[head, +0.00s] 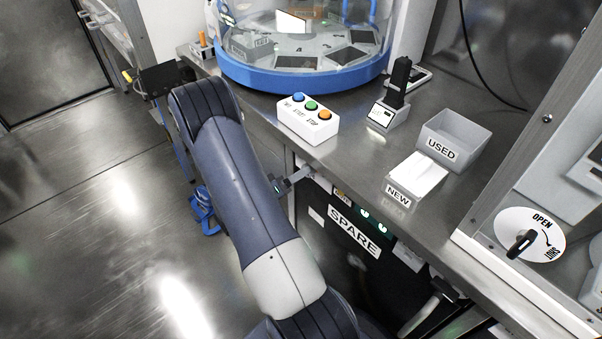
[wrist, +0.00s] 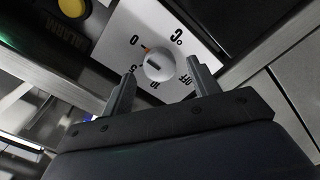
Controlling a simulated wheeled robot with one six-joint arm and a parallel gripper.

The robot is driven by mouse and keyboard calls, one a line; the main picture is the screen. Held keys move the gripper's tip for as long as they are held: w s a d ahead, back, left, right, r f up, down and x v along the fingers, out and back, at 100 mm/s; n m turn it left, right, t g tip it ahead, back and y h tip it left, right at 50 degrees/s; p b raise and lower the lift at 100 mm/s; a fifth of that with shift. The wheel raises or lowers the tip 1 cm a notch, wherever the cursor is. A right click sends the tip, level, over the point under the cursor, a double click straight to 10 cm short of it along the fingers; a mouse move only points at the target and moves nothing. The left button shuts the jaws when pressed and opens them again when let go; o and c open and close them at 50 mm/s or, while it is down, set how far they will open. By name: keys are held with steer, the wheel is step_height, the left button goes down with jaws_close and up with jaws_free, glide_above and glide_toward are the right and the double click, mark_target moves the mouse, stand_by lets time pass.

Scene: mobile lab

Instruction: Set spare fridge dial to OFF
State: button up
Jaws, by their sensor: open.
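The spare fridge (head: 335,255) is the dark unit under the counter with a SPARE label. In the wrist view its dial (wrist: 156,64) is a round grey knob on a white plate (wrist: 178,38) marked 0, 5, 10, OFF and °C. A small orange mark at the knob's edge points toward the 0. My gripper (wrist: 162,67) is open, with one finger on each side of the knob's lower part. Whether the fingers touch it I cannot tell. In the head view my gripper (head: 296,180) is at the fridge's upper front, and the dial cannot be made out.
A yellow button (wrist: 73,8) beside an ALARM label is left of the dial plate. The counter above holds a box with coloured buttons (head: 308,122), a USED bin (head: 455,140) and a NEW tray (head: 418,175). The floor at left is mostly open.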

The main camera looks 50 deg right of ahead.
steer(key=shift+s+d, duration=0.1)
steer(key=shift+d, duration=0.65)
steer(key=c, duration=1)
